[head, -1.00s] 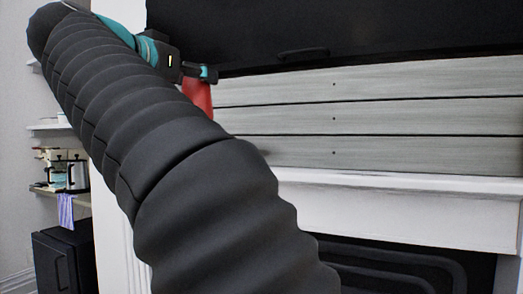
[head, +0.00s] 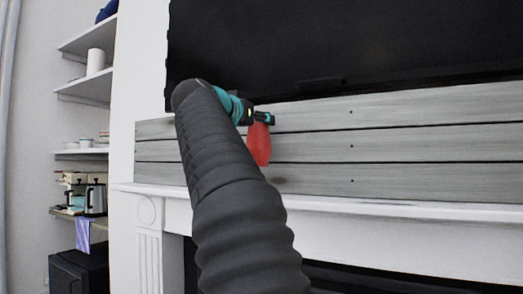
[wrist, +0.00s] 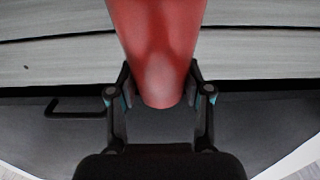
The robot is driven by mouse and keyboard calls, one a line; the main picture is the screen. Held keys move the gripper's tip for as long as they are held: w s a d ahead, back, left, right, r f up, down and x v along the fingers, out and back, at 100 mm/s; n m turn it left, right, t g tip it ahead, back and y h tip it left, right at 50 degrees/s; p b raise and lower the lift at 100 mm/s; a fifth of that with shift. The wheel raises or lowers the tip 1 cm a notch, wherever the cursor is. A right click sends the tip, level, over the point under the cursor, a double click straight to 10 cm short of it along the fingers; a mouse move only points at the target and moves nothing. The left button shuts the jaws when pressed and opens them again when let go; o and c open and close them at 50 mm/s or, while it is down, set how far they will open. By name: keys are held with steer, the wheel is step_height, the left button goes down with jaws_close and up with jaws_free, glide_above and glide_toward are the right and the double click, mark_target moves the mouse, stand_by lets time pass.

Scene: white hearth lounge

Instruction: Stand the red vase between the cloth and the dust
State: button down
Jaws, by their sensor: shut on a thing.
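The red vase (head: 259,147) hangs from my gripper (head: 264,118) in front of the grey boards above the mantel. In the wrist view the vase (wrist: 157,45) fills the top middle, and my gripper (wrist: 158,92) is shut on it, one finger on each side. The vase looks about upright in the head view, above the mantel shelf and apart from it. I make out no dust and no cloth on the visible part of the mantel. A faint dark smudge shows on the boards beside the vase, perhaps its shadow.
The white mantel shelf (head: 400,207) runs right under the boards, and the part in view looks bare. A black screen (head: 340,45) hangs above. At the left, wall shelves hold a coffee machine (head: 95,199), and a striped cloth (head: 82,236) hangs below it.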

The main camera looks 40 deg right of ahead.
mark_target(262, 150)
steer(key=shift+x, duration=0.9)
steer(key=shift+s+a+f, duration=0.1)
steer(key=shift+f, duration=1.85)
step_height(262, 150, down, 3)
steer(key=shift+r+b, duration=0.1)
steer(key=shift+b, duration=0.85)
steer(key=shift+f, duration=0.25)
steer(key=shift+d+r, duration=0.15)
steer(key=shift+d, duration=0.05)
steer(key=shift+c, duration=2.4)
jaws_free()
